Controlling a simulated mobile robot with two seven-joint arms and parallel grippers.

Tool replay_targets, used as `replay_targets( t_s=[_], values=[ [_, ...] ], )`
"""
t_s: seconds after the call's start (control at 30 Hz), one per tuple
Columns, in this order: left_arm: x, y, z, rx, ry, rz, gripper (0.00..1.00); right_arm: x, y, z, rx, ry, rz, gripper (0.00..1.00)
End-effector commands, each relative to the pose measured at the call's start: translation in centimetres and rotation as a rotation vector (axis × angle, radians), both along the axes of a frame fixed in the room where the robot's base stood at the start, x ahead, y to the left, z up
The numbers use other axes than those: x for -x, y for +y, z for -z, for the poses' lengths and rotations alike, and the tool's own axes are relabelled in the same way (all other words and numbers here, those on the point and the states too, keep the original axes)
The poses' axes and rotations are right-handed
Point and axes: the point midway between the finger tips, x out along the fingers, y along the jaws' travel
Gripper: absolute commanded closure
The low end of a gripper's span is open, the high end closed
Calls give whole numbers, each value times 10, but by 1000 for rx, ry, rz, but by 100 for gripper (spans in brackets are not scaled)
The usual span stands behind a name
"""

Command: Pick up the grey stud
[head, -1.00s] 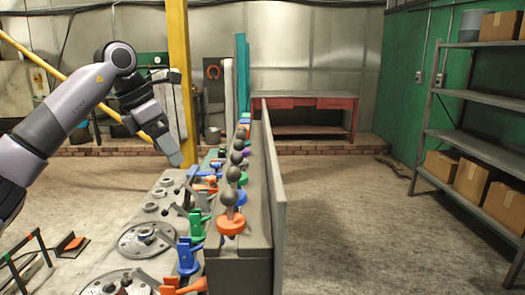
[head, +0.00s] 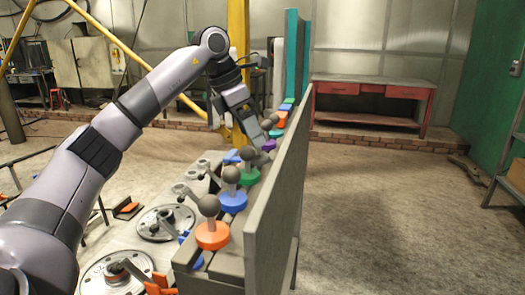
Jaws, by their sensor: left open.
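A row of studs with grey ball tops on coloured round bases stands along the top of a grey bench. The nearest has an orange base (head: 212,237); behind it come a blue base (head: 232,202) and a green base (head: 250,177). Farther back are a purple base (head: 269,145) and more grey balls (head: 274,118). I cannot tell which is the grey stud; no wholly grey one shows clearly. My left gripper (head: 256,141) is open, pointing down over the row near the purple base. It hides part of the row; contact cannot be told. My right gripper is out of view.
A tall grey panel (head: 277,190) runs along the right side of the row. Round metal plates (head: 165,228) and clamps lie on the lower surface to the left. A yellow post (head: 238,40) and a red workbench (head: 370,100) stand behind. Floor at right is clear.

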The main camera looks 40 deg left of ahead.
Motion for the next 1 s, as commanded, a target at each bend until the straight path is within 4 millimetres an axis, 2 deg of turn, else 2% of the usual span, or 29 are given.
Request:
replay_targets(
  t_s=[0.3, 0.6, 0.67, 0.8, 1.0],
  values=[
    [-16, -10, 40, 0, 2, 0, 18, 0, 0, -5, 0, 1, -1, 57],
    [-18, -11, 46, 0, 0, 0, 18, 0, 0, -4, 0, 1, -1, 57],
    [-18, -11, 46, 0, 0, 0, 34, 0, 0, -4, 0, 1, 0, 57],
    [-18, -11, 46, 0, 0, 0, 79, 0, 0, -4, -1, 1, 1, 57],
    [-18, -11, 45, 0, -1, 0, 80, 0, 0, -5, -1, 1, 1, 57]
  ],
)
